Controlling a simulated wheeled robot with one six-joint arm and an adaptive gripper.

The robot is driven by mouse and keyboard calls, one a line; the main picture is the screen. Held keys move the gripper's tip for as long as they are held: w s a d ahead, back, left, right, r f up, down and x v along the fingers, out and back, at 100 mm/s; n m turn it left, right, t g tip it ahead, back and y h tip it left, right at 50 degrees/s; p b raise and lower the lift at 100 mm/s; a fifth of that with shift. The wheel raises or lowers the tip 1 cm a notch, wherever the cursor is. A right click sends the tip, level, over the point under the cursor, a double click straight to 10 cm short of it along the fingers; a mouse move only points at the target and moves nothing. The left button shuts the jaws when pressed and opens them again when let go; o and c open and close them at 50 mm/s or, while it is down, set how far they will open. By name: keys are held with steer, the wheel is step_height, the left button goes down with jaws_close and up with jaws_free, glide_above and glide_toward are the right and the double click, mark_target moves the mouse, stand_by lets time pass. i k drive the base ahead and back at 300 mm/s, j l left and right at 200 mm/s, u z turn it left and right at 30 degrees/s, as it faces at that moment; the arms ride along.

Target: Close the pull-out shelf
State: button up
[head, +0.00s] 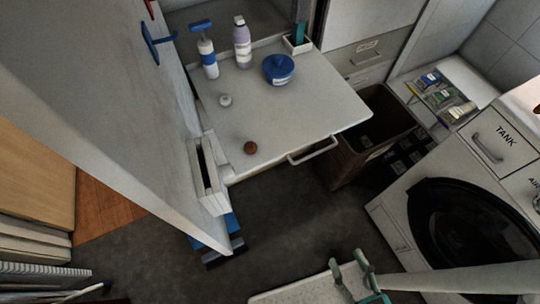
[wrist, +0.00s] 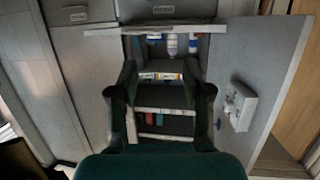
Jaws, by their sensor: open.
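The pull-out shelf (head: 305,105) is a pale board standing out from the cabinet in the head view, with a bar handle (head: 313,150) on its front edge. My gripper (head: 348,264) is open and empty at the bottom, apart from the shelf. In the wrist view my gripper (wrist: 160,88) has its fingers spread; a pale slab (wrist: 145,29), probably the shelf, lies beyond them.
An open cabinet door (head: 110,120) with a white holder (head: 206,175) stands along the shelf's left side. A dark bin (head: 350,158) stands to its right, and a washing machine (head: 400,210) farther right. Grey floor (head: 290,220) between shelf and gripper is clear.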

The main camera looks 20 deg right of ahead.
mark_target(316, 104)
steer(key=k+l+u, duration=0.25)
steer(key=u, duration=0.15)
steer(key=k+l+u, duration=0.2)
steer(key=u, duration=0.25)
steer(key=k+j, duration=0.05)
steer(key=k, duration=0.05)
